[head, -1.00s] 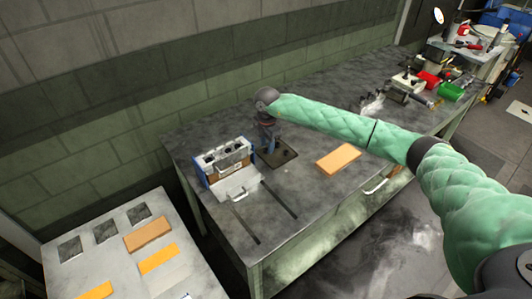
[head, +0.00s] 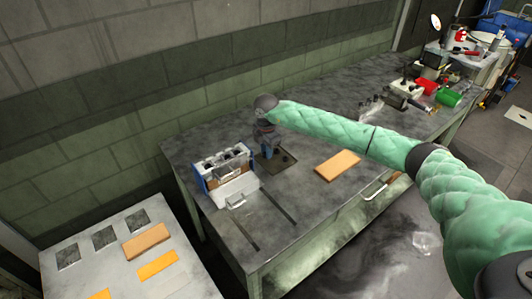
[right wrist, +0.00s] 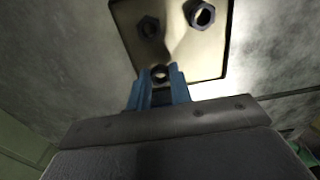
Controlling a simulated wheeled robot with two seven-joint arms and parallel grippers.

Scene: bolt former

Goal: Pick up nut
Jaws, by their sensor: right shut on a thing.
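A dark hex nut (right wrist: 160,73) sits between the blue fingertips of my right gripper (right wrist: 159,84) in the right wrist view. The gripper is shut on it, over the near edge of a tan-looking square plate (right wrist: 178,55). Two more nuts are farther up on this plate, one at the upper left (right wrist: 148,26) and one at the upper right (right wrist: 201,13). In the head view my right gripper (head: 268,155) points down at the plate, which looks dark there (head: 284,162). The nuts are too small to make out in the head view. My left gripper is not in view.
A blue and white box-like fixture (head: 225,168) stands left of the plate on the grey workbench (head: 215,135). An orange block (head: 337,165) lies to its right. A pale table (head: 90,270) with blocks is at lower left. Tools and containers crowd the bench's far right end.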

